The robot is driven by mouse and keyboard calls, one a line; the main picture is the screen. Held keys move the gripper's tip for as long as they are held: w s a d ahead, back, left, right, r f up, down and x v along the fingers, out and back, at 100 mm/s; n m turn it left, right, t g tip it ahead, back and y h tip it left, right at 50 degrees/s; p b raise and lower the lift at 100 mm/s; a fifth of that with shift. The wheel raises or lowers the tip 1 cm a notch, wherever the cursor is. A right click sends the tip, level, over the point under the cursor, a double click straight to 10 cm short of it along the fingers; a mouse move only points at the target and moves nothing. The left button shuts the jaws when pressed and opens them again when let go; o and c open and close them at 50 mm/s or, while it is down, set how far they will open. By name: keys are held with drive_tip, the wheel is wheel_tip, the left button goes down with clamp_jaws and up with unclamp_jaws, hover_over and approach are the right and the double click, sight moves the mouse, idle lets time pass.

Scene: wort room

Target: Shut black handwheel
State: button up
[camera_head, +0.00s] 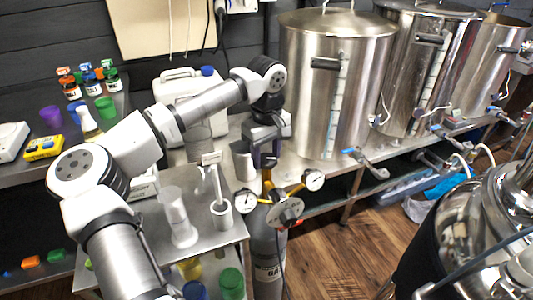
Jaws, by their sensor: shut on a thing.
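My gripper (268,160) points down over the top of a grey gas cylinder (267,250) in the middle of the view. Its dark fingers are shut on the black handwheel at the cylinder valve, and they and the gripper body hide most of the wheel. Just below, the brass regulator carries two round white gauges, a left gauge (245,201) and a right gauge (313,180). A round grey metal regulator knob (285,211) faces the camera. How far the handwheel is turned cannot be seen.
A steel cart (222,235) with a white cylinder (178,215) and a mortar (221,213) stands close left of the cylinder. Large steel kettles (325,95) stand on the bench behind right. A shiny vessel (470,235) is at front right. Wooden floor (360,240) is free between.

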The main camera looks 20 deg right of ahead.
sight(267, 158)
drive_tip(key=m, duration=0.6)
drive_tip(key=shift+m, duration=0.3)
drive_tip(key=m, duration=0.5)
drive_tip(key=shift+m+p, duration=0.3)
drive_tip(key=shift+p, duration=0.1)
drive_tip(key=o, duration=0.9)
drive_tip(key=shift+o, duration=0.2)
drive_tip(key=shift+r, duration=0.1)
wheel_tip(267, 158, up, 14)
drive_tip(key=shift+b, duration=0.3)
drive_tip(key=shift+s+f, duration=0.1)
drive_tip(key=shift+f, duration=0.15)
